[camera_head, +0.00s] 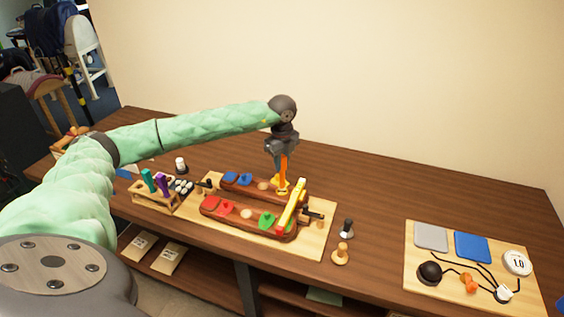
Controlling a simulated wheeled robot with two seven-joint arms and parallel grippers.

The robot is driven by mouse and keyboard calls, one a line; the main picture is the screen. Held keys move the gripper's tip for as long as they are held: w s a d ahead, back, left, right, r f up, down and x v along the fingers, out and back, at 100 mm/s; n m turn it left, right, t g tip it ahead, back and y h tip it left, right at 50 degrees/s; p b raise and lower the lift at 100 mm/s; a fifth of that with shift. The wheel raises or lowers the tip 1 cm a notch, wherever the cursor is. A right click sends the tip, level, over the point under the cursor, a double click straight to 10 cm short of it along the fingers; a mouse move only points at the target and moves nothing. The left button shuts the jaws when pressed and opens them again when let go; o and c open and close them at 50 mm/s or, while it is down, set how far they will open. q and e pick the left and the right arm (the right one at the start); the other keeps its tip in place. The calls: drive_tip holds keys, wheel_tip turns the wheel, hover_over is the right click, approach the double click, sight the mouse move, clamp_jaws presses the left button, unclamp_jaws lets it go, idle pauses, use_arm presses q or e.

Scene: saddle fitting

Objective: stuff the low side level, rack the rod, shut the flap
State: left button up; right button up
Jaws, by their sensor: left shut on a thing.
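My left gripper (282,156) is shut on an upright orange rod (284,170). The rod's lower end is at the right part of the far brown saddle panel (258,187); I cannot tell whether it is inside an opening. A near brown panel (248,222) lies parallel to it, with red flaps (220,207) at its left and a green flap (267,220) at its right. Blue flaps (237,179) lie on the far panel. A yellow bar (291,204) lies across both panels. A wooden rack (152,197) at left holds teal and purple rods (161,184). My right gripper is out of view.
A light board (317,232) lies under the panels. A black-topped peg (346,229) and a wooden peg (341,254) stand to its right. Another board (415,265) at right carries grey and blue pads and a round dial (517,263). The table's back right is clear.

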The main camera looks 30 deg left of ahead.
use_arm(q)
drive_tip(key=shift+f+b, duration=1.3)
drive_tip(key=shift+f, duration=0.4)
idle(1.8)
drive_tip(key=shift+r+p, duration=1)
drive_tip(key=shift+r, duration=3)
